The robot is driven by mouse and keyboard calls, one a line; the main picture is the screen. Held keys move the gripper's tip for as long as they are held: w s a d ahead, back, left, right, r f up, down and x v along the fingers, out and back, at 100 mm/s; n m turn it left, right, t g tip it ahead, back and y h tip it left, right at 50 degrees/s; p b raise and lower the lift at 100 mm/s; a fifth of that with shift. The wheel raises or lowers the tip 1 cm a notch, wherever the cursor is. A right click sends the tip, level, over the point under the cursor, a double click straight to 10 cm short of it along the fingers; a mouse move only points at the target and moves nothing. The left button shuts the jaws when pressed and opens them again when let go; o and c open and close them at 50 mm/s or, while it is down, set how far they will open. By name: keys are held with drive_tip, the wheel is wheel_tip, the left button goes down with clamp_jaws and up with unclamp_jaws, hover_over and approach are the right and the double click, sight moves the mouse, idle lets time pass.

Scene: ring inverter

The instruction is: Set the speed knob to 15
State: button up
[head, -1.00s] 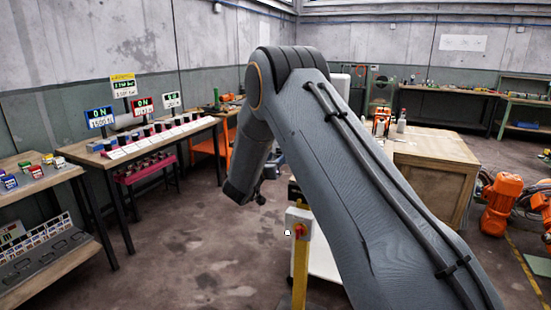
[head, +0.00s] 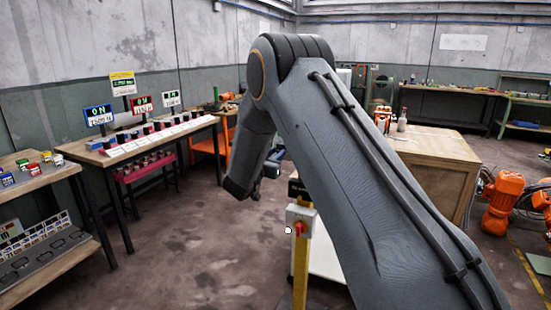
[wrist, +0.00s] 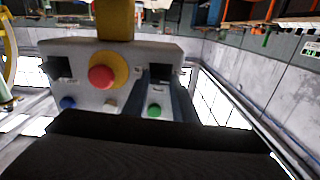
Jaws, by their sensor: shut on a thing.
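The dark lower end of my arm hangs left of a yellow post in the head view. My gripper (head: 256,194) shows there only as a small dark tip. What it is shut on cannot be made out. A pale control box (head: 299,221) with a red knob sits on the post. The wrist view shows a pale control panel (wrist: 135,58), upside down, with a red button (wrist: 102,76) on a yellow ring, a blue button (wrist: 68,102) and a green button (wrist: 154,110). Black parts cover the bottom of this view. No speed knob or readable scale shows.
A bench (head: 75,152) at the left carries a row of devices and lit displays (head: 98,115). A shelf (head: 40,178) with small boxes stands at the front left. A wooden cabinet (head: 440,180) and orange machine parts (head: 503,190) are at the right.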

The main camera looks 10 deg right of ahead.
drive_tip(key=n+b, duration=1.1)
drive_tip(key=b, duration=0.4)
drive_tip(key=n+b, duration=1.2)
drive_tip(key=b, duration=0.4)
drive_tip(key=n+b, duration=1.2)
drive_tip(key=b, duration=0.4)
drive_tip(key=shift+f, duration=0.25)
drive_tip(key=shift+r, duration=0.1)
drive_tip(key=o, duration=1)
drive_tip(key=shift+o, duration=0.2)
